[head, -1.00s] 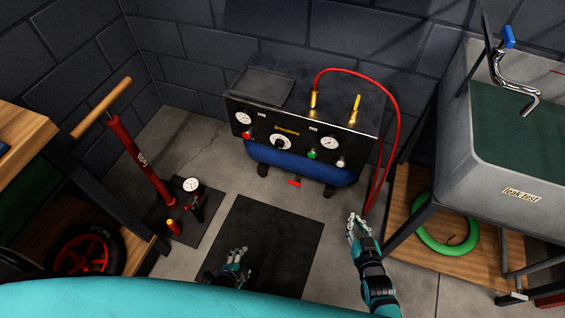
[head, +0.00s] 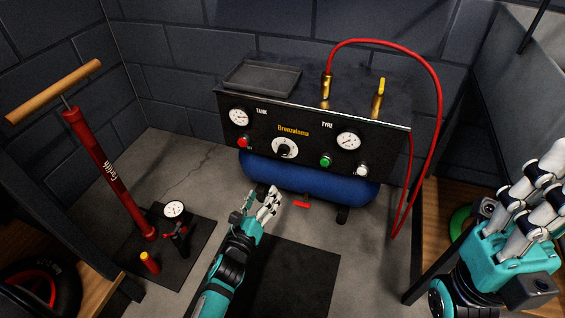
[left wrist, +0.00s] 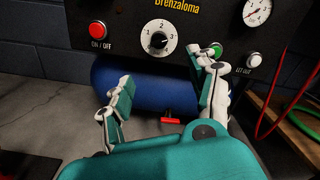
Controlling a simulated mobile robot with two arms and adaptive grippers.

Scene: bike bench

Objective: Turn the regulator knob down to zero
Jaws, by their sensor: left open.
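The regulator knob (head: 284,149) is a small dark knob on a white numbered dial, in the middle of the compressor's black front panel. In the left wrist view the knob (left wrist: 158,41) shows unobstructed, with numbers around it; where its pointer stands is too small to tell. My left gripper (head: 262,203) is open and empty, in front of and below the panel, apart from the knob. In the left wrist view its fingers (left wrist: 168,90) are spread, with the knob above the gap between them. My right gripper (head: 530,185) is at the right edge, far from the knob; its opening is unclear.
The panel also has a red button (head: 243,142), a green button (head: 325,161) and two gauges. A red hose (head: 437,110) loops down at the right. A red pump (head: 112,175) stands at the left. The floor before the compressor is mostly clear.

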